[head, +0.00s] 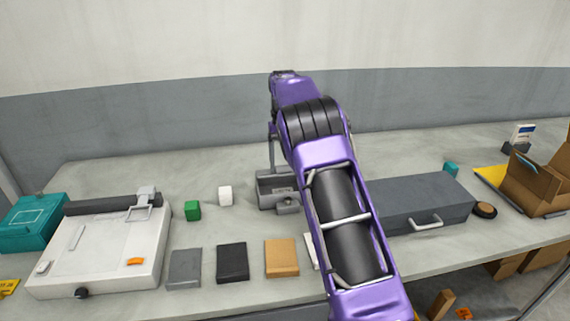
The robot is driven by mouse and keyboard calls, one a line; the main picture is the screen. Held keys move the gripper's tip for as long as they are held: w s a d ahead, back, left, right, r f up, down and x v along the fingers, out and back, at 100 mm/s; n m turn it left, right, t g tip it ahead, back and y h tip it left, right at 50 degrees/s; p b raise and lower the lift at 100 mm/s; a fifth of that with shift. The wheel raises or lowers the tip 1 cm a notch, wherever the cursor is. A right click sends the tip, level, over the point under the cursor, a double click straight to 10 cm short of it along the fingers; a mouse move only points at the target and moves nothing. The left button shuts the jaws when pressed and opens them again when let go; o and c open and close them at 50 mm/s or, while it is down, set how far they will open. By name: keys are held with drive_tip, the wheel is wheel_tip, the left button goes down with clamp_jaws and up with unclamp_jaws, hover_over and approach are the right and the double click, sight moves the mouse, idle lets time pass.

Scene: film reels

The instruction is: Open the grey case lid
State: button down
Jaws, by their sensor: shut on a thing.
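The small grey case (266,199) stands near the middle of the table, partly behind my arm. It has a small latch on its front, and its inside shows from above. A thin grey upright part, which looks like its raised lid (272,158), rises at the back of the case. My arm reaches over the table, and its end bends down behind the case. My gripper (271,130) is small in the picture and partly hidden by my arm. It is shut at the top of the lid. Its fingertips do not show clearly.
A large dark grey box (405,198) with a front handle sits right of my arm. Green (193,211) and white (225,196) blocks stand left of the case. Black (232,263) and tan (282,258) flat boxes lie in front. A white machine (105,245) fills the left.

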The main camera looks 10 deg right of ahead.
drive_tip(key=shift+w+r, duration=0.15)
idle(0.3)
unclamp_jaws()
idle(0.5)
